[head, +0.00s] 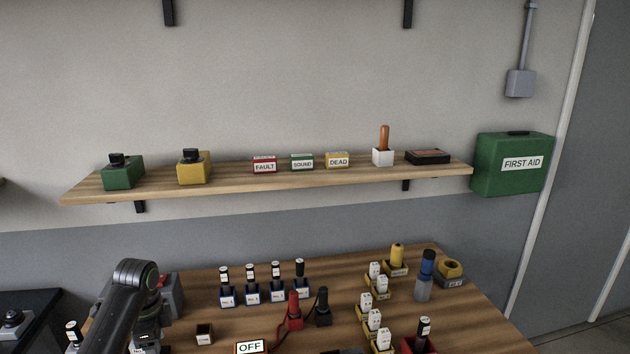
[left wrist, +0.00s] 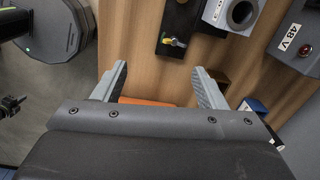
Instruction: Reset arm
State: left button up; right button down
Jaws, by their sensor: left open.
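My left gripper (left wrist: 160,78) is open in the left wrist view, its two grey fingers spread above the wooden bench top (left wrist: 140,30). A flat orange thing (left wrist: 148,101) shows between the fingers, partly hidden by the gripper body. I cannot tell whether it lies on the bench or how far below the fingers it is. In the head view my left arm comes in at the lower left over the bench (head: 195,317). Its fingertips cannot be made out there. My right gripper is in neither view.
Near the left gripper are a black block with a yellow-and-metal piece (left wrist: 174,41), a grey box with a round opening (left wrist: 232,14) and a 48 V box (left wrist: 296,40). Several bottles, red (head: 295,311) and black clips, and an OFF sign (head: 250,347) crowd the bench below a shelf (head: 225,182).

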pick_arm(q)
jog(key=s+f+n, duration=0.1)
jog(key=s+f, duration=0.2)
jog(key=s+d+f+n, duration=0.1)
jog(key=s+f, duration=0.1)
jog(key=s, duration=0.1)
jog(key=s+d+f+n, duration=0.1)
jog(key=s+f, duration=0.2)
jog(key=shift+s+d+f+t, duration=0.2)
jog(key=shift+d+f+t, duration=0.05)
jog(key=shift+f+t, duration=0.15)
jog(key=s+d+n+t+y, duration=0.15)
jog(key=s+n, duration=0.45)
jog(key=s, duration=0.7)
jog(key=s+d+n+t, duration=0.1)
jog(key=s+d+n, duration=0.3)
jog(key=s, duration=0.9)
jog(key=a+f+n+g+b, duration=0.1)
jog(key=a+f+b, duration=0.1)
jog(key=f, duration=1.2)
jog(key=a+f+b, duration=0.1)
jog(key=f+b, duration=0.1)
jog(key=f, duration=1.2)
jog(key=s+d+f+g+b, duration=0.1)
jog(key=s+f+b, duration=0.2)
jog(key=s+f, duration=1.2)
notch_tip(320, 180, down, 4)
jog(key=shift+s+d+r+h, duration=0.1)
jog(key=shift+s+d+h, duration=0.1)
jog(key=shift+h, duration=0.25)
